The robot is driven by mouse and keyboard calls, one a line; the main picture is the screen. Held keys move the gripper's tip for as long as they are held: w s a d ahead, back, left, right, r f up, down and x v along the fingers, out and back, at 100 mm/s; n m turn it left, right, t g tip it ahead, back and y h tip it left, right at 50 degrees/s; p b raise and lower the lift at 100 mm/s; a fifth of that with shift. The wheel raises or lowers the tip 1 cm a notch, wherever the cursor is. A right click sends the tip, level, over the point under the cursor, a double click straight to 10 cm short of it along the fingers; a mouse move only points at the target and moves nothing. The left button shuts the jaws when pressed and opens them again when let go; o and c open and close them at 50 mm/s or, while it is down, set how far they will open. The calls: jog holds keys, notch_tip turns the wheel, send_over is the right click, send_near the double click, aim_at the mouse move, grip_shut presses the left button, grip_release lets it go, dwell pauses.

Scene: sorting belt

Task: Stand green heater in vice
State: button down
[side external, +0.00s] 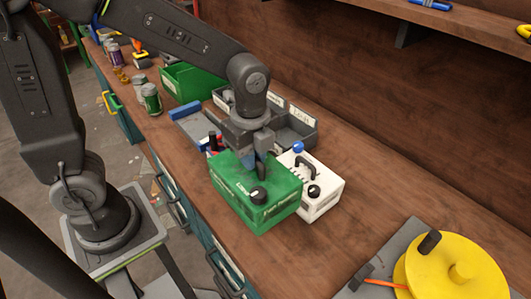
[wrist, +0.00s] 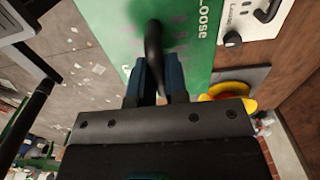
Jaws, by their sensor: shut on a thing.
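The green heater (side external: 250,205) is a box with a black knob and white lettering, near the front edge of the bench. My gripper (side external: 260,165) is over its top, shut on its black handle. In the wrist view the handle (wrist: 153,45) stands between the two blue fingers, and the green top (wrist: 190,25) carries the word "LOOSE". I cannot tell whether the heater touches the bench. A grey fixture with a blue bar (side external: 184,109), perhaps the vice, lies behind the heater, partly hidden by my gripper and the heater.
A white heater (side external: 325,203) with a black handle stands close to the right of the green one. Grey labelled bins (side external: 295,135) and a green crate (side external: 190,80) are behind. A yellow reel (side external: 455,275) lies front right. Bare bench lies right of the white heater.

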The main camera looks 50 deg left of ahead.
jog(key=shift+r, duration=4.05)
